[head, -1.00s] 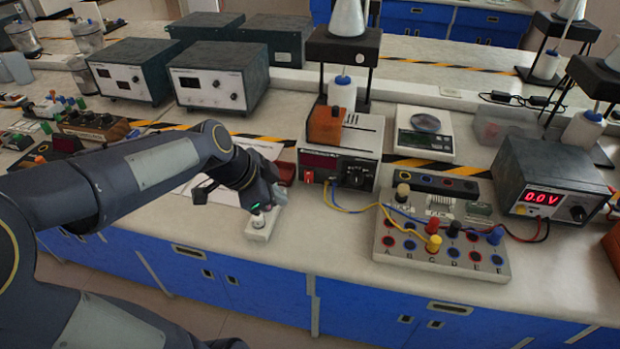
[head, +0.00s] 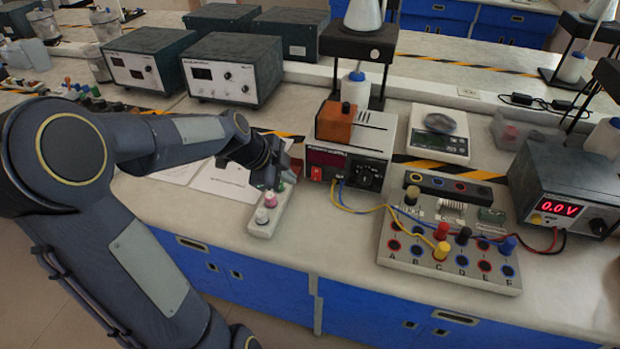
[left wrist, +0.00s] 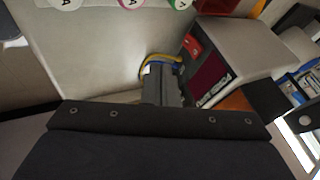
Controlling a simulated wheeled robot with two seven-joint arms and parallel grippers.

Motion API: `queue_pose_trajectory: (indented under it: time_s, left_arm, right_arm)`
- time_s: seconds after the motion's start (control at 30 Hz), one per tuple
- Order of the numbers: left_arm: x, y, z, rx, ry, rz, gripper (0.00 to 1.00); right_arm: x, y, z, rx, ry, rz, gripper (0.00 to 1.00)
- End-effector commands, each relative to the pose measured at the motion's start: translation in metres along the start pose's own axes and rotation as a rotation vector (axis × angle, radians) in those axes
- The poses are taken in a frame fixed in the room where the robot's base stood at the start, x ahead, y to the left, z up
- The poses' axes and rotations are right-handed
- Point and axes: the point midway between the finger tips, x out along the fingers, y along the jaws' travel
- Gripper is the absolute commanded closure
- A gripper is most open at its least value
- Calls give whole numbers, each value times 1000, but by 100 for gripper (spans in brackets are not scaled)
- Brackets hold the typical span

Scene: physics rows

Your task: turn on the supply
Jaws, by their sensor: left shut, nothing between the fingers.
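My left gripper (head: 276,180) is just left of the supply's front, by a strip of coloured knobs. In the left wrist view its fingers (left wrist: 162,76) are together and empty, apart from the switch as far as I can tell. My right gripper is out of view.
The white strip with white, pink and green knobs (head: 262,228) lies at the bench's front edge. Yellow and blue leads (head: 352,209) run from the supply to a socket board (head: 400,258). An orange block (head: 335,124) sits on the supply. Another supply (head: 558,207) reads 0.0 V.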

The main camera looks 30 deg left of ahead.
Motion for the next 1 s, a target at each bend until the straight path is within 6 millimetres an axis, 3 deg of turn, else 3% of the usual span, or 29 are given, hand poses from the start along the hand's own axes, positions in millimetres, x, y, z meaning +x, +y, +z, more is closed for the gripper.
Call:
queue_pose_trajectory:
  time_s: [0.4, 0.6, 1.0]
  left_arm:
    - [86, -1, -2, 1, 3, 4, 100]
    - [98, -26, 0, 1, 1, 1, 100]
    - [104, -33, 2, 0, 0, 1, 100]
  right_arm:
    - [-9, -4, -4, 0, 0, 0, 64]
    - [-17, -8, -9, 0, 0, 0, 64]
    - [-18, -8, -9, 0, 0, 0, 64]
